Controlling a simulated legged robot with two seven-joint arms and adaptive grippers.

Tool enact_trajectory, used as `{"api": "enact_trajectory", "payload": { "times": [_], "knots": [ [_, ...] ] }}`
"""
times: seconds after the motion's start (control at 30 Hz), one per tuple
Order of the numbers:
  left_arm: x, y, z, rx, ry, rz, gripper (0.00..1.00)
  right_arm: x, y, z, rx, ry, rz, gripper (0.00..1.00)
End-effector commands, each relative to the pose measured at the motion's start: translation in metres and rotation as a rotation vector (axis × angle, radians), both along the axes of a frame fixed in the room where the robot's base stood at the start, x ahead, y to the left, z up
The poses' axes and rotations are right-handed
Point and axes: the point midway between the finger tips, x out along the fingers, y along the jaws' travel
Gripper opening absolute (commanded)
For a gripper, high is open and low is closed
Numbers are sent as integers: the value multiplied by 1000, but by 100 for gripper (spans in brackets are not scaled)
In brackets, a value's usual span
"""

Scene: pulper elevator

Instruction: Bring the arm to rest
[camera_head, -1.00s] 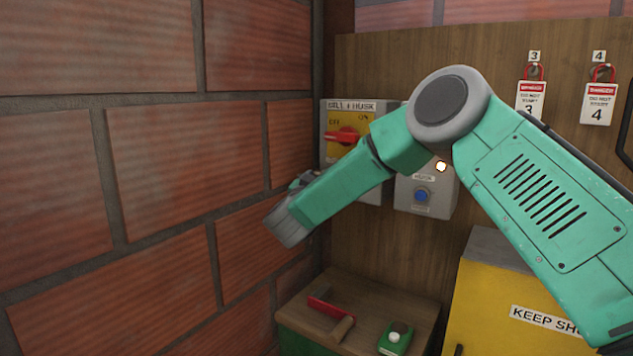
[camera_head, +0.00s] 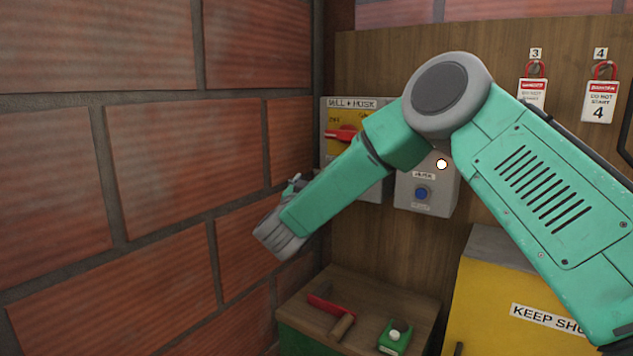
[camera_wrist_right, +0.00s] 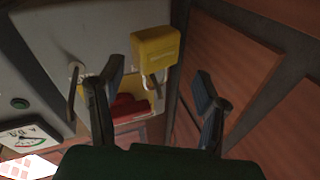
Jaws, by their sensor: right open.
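My right arm comes in from the right in the head view, with its forearm across the panel and its wrist near the brick wall. My right gripper (camera_wrist_right: 158,78) is open in the wrist view, its two dark fingers apart. In the head view only a small part of it shows behind the wrist. A yellow padlock (camera_wrist_right: 156,47) with a metal shackle appears between and beyond the fingers, beside a red switch handle (camera_wrist_right: 130,107). I see no contact with the fingers. The grey mill and husk switch box (camera_head: 337,105) has a red handle (camera_head: 342,134). My left gripper is not in view.
A husk box (camera_head: 443,200) with a blue button hangs beside the switch box. Danger tags (camera_head: 600,100) hang at upper right. Below, a wooden-topped box (camera_head: 375,305) holds a red-handled item (camera_head: 325,306) and a green item (camera_head: 395,338). A yellow cabinet (camera_head: 490,290) and brick wall (camera_head: 190,190) flank it.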

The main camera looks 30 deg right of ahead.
Motion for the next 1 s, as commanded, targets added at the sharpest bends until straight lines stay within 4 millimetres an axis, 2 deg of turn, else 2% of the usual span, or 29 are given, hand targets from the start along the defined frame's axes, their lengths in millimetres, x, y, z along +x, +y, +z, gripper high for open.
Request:
{"api": "enact_trajectory", "payload": {
  "times": [0.1, 0.3, 0.63, 0.73, 0.77, 0.87, 0.97, 1.0],
  "knots": [
    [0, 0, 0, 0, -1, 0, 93, -17, 22, -4, -2, 2, 5, 59],
    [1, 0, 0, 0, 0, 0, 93, -40, 48, -8, -1, 1, 4, 59],
    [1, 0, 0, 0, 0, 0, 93, -50, 59, -10, 0, 1, 1, 59],
    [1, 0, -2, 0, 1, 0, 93, -50, 61, -21, -1, 17, 22, 59],
    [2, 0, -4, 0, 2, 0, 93, -50, 64, -29, -2, 30, 39, 59],
    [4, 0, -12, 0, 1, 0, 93, -50, 77, -74, -3, 102, 135, 59],
    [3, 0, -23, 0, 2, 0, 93, -59, 96, -143, 11, 222, 275, 59],
    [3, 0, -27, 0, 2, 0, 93, -66, 104, -172, 21, 280, 333, 59]
  ]
}}
